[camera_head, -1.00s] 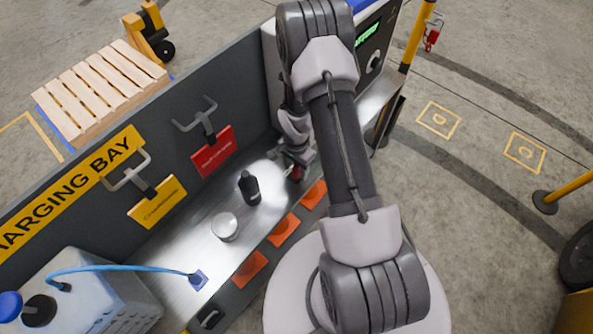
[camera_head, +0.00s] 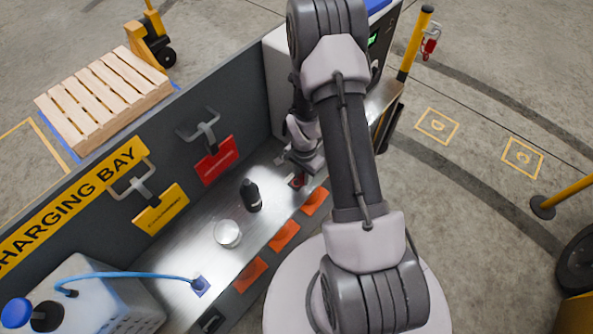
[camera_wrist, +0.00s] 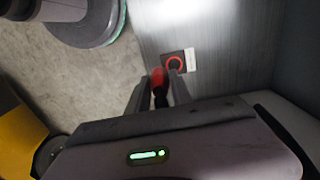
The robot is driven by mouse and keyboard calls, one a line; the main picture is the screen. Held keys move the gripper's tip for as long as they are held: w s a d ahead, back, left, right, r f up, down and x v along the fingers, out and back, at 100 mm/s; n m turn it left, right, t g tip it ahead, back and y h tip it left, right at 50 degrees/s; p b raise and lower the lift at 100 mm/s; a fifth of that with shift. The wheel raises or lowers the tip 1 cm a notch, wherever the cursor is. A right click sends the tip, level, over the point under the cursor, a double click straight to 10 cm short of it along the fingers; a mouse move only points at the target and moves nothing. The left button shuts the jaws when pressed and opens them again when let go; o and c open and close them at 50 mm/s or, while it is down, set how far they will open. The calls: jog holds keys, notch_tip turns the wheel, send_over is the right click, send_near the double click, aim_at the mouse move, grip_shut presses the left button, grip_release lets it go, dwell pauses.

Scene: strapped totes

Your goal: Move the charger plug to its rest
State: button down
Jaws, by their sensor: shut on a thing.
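The charger plug (camera_wrist: 158,78) shows in the wrist view as a red piece with a dark lower part, between the fingers of my gripper (camera_wrist: 158,88). My gripper is shut on it. A red ring on a dark square plate (camera_wrist: 175,62), perhaps the rest, lies on the metal bench just beyond and right of the plug, with a white label beside it. Whether the plug touches the plate I cannot tell. In the head view my gripper (camera_head: 302,163) is low over the far end of the bench, by a small red spot, partly hidden by my arm.
A grey wall with hanging yellow (camera_head: 160,209) and red (camera_head: 215,161) tags stands behind. A white cabinet stands beyond my gripper.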

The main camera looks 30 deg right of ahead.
jog(key=s+d+p, duration=0.1)
jog(key=s+d, duration=0.1)
jog(key=s, duration=0.4)
jog(key=s+d+r+p, duration=0.1)
jog(key=s+d, duration=0.1)
jog(key=s, duration=0.4)
jog(key=shift+s+d, duration=0.2)
jog(key=shift+d, duration=0.1)
jog(key=shift+r, duration=0.1)
